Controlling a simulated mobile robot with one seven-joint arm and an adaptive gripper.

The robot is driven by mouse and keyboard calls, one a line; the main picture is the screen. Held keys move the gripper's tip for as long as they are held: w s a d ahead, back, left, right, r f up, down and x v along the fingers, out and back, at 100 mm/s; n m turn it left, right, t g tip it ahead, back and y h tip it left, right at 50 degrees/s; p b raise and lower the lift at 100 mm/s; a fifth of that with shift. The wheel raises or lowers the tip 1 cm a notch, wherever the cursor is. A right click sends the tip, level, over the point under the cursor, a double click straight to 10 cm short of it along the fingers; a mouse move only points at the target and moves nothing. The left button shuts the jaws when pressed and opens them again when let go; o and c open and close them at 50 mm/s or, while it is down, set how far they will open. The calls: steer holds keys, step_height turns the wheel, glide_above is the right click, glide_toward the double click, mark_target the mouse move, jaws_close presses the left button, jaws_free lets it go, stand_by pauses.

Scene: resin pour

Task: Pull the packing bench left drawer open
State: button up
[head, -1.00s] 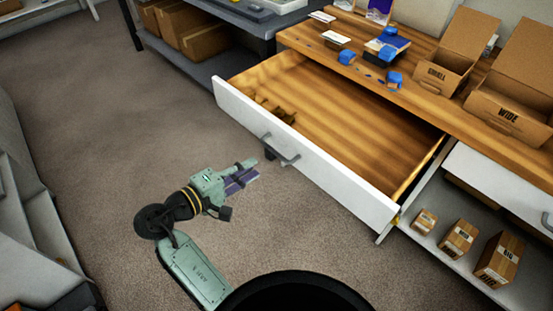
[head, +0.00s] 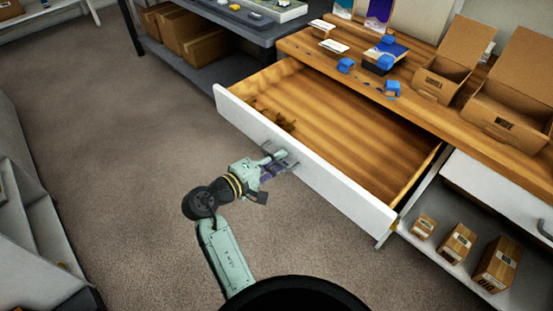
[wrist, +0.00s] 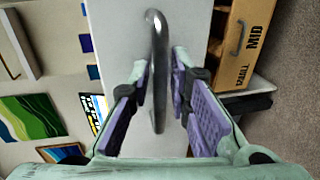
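The packing bench left drawer (head: 335,178) has a white front and a wooden inside, and it stands far out from the bench. Its grey bar handle (wrist: 158,62) runs upright through the middle of the wrist view. My gripper (head: 277,163) is at the drawer front, by the handle. In the wrist view its two purple-padded fingers (wrist: 161,95) are apart, one on each side of the handle, with gaps showing. My gripper hides part of the handle in the head view. A small dark yellowish item (head: 284,122) lies in the drawer.
The wooden bench top (head: 320,60) holds blue items and open cardboard boxes (head: 510,115). Small boxes (head: 459,243) stand on the shelf right of the drawer. A grey table (head: 225,25) stands behind left. The carpet (head: 120,150) left of the drawer is clear.

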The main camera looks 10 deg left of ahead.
steer(key=shift+c, duration=0.5)
jaws_close()
